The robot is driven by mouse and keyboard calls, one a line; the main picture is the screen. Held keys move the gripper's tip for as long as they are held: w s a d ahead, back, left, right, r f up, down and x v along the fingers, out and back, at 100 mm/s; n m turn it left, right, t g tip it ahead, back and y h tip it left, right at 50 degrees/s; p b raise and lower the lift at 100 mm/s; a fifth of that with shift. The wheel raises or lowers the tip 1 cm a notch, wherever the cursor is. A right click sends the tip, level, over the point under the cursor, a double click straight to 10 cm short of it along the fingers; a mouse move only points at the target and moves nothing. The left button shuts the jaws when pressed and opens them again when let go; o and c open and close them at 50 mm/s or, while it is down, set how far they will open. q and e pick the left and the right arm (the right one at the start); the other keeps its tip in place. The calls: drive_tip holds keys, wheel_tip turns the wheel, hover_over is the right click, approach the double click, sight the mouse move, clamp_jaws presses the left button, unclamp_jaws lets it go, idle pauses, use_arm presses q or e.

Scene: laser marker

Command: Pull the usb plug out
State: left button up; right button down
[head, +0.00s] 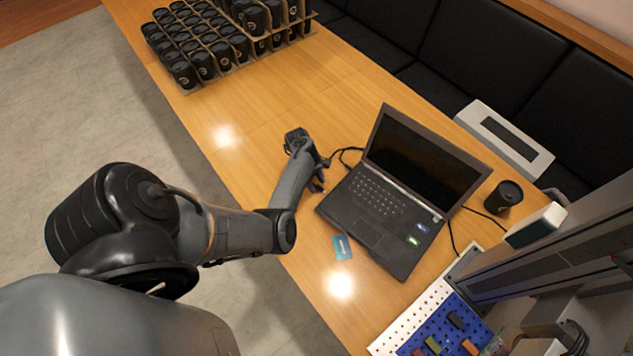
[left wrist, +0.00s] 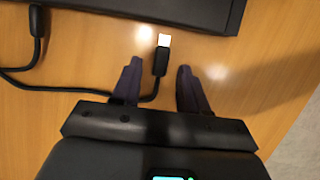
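The black usb plug (left wrist: 161,58) shows in the left wrist view with its bare metal tip pointing at the laptop's edge, a short gap away from it. The laptop (head: 375,207) stands open on the table; its dark side (left wrist: 150,12) crosses the top of the left wrist view. My left gripper (left wrist: 159,66) is open, with one finger on each side of the plug and gaps visible between. In the head view my left gripper (head: 319,176) is beside the laptop's left side, where the plug is hard to make out. My right gripper is not in view.
A second black cable plug (left wrist: 37,22) meets the laptop's side. A blue card (head: 342,247) lies before the laptop. A black cup (head: 503,198), the laser marker (head: 560,250) and a blue pegboard (head: 440,325) are right.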

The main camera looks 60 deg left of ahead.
use_arm(q)
drive_tip(key=shift+d, duration=0.1)
drive_tip(key=shift+a+r, duration=0.2)
drive_tip(key=shift+r, duration=0.25)
drive_tip(key=p+v, duration=0.2)
drive_tip(key=v, duration=0.7)
drive_tip(key=shift+a+r, duration=0.15)
drive_tip(key=shift+r, duration=0.25)
drive_tip(key=shift+s, duration=0.1)
